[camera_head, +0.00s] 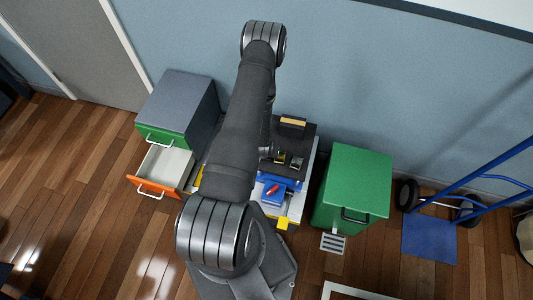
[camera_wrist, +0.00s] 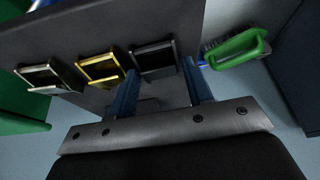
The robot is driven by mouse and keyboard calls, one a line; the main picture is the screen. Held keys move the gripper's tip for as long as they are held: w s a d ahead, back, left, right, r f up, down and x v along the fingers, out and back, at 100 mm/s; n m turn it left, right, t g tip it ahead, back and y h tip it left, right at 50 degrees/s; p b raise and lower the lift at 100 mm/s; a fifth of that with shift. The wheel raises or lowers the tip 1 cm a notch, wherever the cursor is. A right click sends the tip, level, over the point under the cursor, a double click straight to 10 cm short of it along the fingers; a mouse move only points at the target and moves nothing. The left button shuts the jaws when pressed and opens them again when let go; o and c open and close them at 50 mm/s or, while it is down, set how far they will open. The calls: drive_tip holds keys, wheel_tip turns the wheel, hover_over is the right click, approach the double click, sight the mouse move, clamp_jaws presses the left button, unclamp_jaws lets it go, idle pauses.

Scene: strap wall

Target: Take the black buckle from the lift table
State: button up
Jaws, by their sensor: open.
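A black buckle (camera_wrist: 153,60) is on the dark panel (camera_wrist: 110,25) in the wrist view, at the right end of a row of buckles. My gripper (camera_wrist: 160,68) is open, with two blue fingers. In the head view my arm hides the gripper. There, a blue platform (camera_head: 287,182), perhaps the lift table, carries a small red item (camera_head: 272,190) in front of a black board (camera_head: 302,133).
In the head view, a green cabinet (camera_head: 350,180) and a blue hand truck (camera_head: 430,238) stand right; an open orange drawer (camera_head: 152,187) projects left.

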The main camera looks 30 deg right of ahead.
drive_tip(key=shift+f, duration=0.2)
drive_tip(key=c, duration=0.6)
drive_tip(key=shift+c, duration=0.2)
drive_tip(key=shift+r, duration=0.1)
